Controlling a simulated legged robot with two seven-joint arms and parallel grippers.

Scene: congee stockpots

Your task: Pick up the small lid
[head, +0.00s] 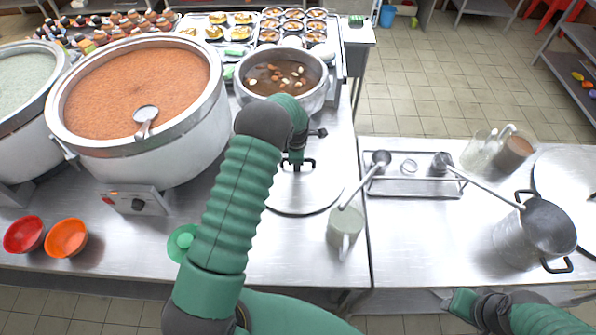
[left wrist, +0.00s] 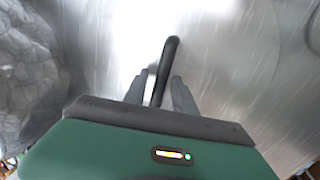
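The small lid (head: 306,196) is a round, flat metal disc lying on the steel counter, below the small pot. Its dark handle (head: 297,163) stands up near its middle, partly hidden by my left arm. My left gripper (head: 297,150) is over the lid at the handle. In the left wrist view, the black handle (left wrist: 168,62) runs down between the two grey fingers of my left gripper (left wrist: 163,88). The fingers are apart, with a gap showing on the left side of the handle. My right gripper (head: 468,303) is low at the bottom right, its fingers unclear.
A small pot of brown soup (head: 285,78) stands just behind the lid. A large pot of orange congee (head: 140,95) is to the left. A mug (head: 345,232) stands right of the lid. A ladle rack (head: 412,182) and steel pot (head: 533,235) are on the right table.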

